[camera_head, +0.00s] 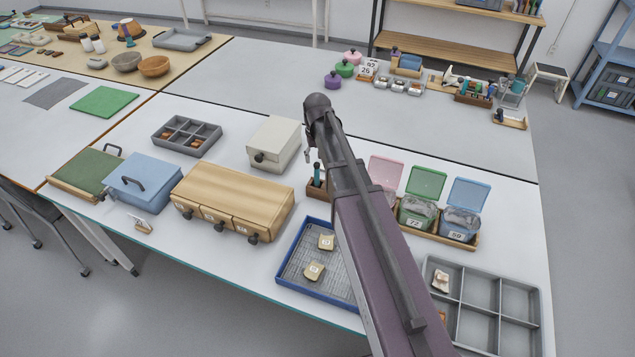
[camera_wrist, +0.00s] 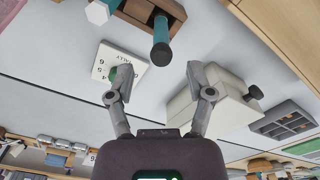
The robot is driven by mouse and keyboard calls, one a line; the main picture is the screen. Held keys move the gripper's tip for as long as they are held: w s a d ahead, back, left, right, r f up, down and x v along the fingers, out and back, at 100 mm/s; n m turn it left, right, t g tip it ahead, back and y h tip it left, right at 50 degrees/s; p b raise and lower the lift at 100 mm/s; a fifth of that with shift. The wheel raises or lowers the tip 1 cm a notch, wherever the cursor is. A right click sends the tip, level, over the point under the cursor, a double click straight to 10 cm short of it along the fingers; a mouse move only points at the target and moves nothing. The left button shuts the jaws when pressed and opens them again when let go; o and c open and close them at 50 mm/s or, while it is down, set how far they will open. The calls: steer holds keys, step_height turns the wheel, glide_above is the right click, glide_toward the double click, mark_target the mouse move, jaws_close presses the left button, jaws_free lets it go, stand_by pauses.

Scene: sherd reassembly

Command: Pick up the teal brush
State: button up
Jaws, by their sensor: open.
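A teal brush handle (camera_head: 317,173) stands upright in a small wooden holder (camera_head: 316,190), partly hidden by my arm in the head view. In the wrist view a teal handle with a dark end (camera_wrist: 161,38) rises from the wooden holder (camera_wrist: 141,10). A second teal item with a white six-sided end (camera_wrist: 100,10) is beside it; I cannot tell which of the two is the brush. My gripper (camera_wrist: 157,75) is open and empty, its fingers apart and short of the dark-ended handle. In the head view my gripper (camera_head: 308,153) is above and slightly behind the holder.
A pale box with a dark knob (camera_head: 274,143) stands left of my gripper. A white printed card (camera_wrist: 108,62) is near the holder. A wooden drawer unit (camera_head: 233,195), a blue-rimmed tray (camera_head: 283,275) and open-lidded bins (camera_head: 417,213) surround the holder.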

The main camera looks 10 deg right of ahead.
mark_target(317, 164)
steer(key=shift+f, duration=0.15)
step_height(317, 164, down, 5)
steer(key=b, duration=0.5)
steer(key=shift+s, duration=0.1)
stand_by(0.8)
jaws_close()
